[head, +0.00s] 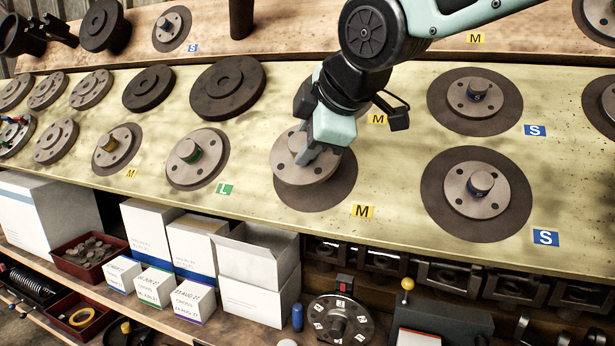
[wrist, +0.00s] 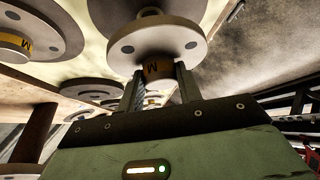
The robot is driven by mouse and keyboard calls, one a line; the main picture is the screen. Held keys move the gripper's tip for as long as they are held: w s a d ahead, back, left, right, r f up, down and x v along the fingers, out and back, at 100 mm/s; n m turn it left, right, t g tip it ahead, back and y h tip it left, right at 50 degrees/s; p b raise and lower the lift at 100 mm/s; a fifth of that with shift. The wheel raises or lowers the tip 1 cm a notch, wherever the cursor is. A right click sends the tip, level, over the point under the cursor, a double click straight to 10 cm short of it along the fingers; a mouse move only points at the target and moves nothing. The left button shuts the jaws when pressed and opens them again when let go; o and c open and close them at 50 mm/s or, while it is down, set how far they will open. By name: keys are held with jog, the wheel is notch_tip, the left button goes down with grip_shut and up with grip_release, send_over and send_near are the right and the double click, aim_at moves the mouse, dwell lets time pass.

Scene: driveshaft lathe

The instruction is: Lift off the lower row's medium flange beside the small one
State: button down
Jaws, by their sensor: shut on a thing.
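The medium flange (head: 292,171) is a pale grey disc with bolt holes, in the lower row by a yellow M label (head: 363,211). My gripper (head: 307,153) is shut on its hub from above.
Another small flange (head: 465,101) lies behind it in the upper row. A large flange (head: 190,172) with a green band stands left, by a green L label (head: 224,189). Dark discs (head: 229,92) stand behind that. White boxes (head: 258,275) sit on the shelf below the panel.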

jog(key=s+a+r+p, duration=0.1)
jog(key=s+r+p, duration=0.1)
jog(key=r, duration=0.3)
jog(key=shift+s+a+r, duration=0.15)
jog(key=shift+s+r, duration=0.25)
jog(key=shift+s, duration=0.2)
